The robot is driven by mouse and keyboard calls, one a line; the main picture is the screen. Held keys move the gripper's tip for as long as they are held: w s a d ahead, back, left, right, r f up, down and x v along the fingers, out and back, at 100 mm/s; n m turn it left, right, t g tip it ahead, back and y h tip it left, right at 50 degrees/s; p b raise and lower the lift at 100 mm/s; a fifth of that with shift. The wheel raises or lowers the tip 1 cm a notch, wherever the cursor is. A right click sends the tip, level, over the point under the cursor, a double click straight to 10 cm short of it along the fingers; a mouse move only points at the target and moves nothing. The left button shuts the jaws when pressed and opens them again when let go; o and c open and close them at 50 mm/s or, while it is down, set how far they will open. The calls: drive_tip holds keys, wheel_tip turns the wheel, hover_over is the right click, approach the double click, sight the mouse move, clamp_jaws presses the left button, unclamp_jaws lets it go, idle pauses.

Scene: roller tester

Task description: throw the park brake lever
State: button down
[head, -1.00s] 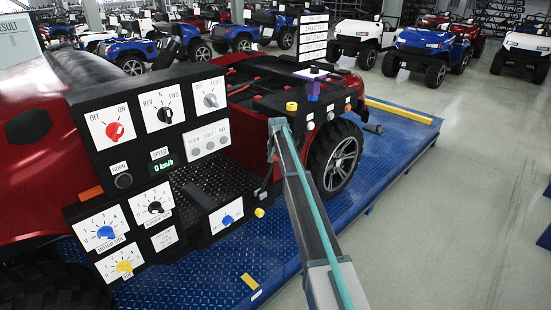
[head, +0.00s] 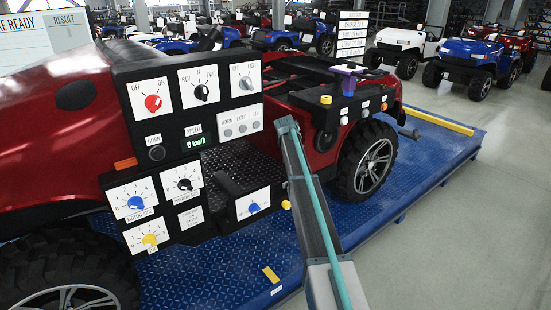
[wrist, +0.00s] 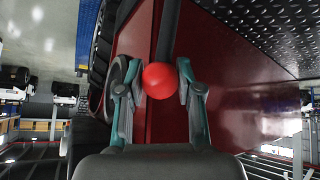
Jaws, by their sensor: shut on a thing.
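The lever shows in the wrist view as a black shaft (wrist: 169,30) with a round red knob (wrist: 160,81). My gripper (wrist: 158,74) has a teal-edged finger on each side of the knob and is shut on it. The shaft runs up in the picture from the knob, beside a dark red body panel. In the head view my arm reaches to the red buggy (head: 60,150), beside its black control panel (head: 220,88). My gripper and the lever cannot be made out there.
The buggy stands on a blue treadplate platform (head: 225,270). A wheel (head: 368,160) lies right of my arm. The panel carries red, black, blue and yellow knobs, and its speed display (head: 194,143) reads 0 km/h. Grey floor (head: 480,230) to the right is clear.

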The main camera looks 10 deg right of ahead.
drive_tip(key=shift+s+a+b, duration=0.2)
drive_tip(key=shift+a+b, duration=0.05)
drive_tip(key=shift+a, duration=0.25)
drive_tip(key=shift+s+a+b, duration=0.2)
drive_tip(key=shift+a, duration=0.3)
drive_tip(key=shift+s+a+r+b, duration=0.1)
drive_tip(key=shift+s+a+b, duration=0.1)
drive_tip(key=shift+a, duration=0.25)
drive_tip(key=shift+s+a+r+b, duration=0.1)
drive_tip(key=shift+s+a+b, duration=0.1)
drive_tip(key=shift+a, duration=0.25)
drive_tip(key=shift+f, duration=0.1)
drive_tip(key=c, duration=0.7)
unclamp_jaws()
drive_tip(key=shift+a, duration=0.15)
drive_tip(key=shift+c, duration=0.2)
drive_tip(key=v, duration=1.2)
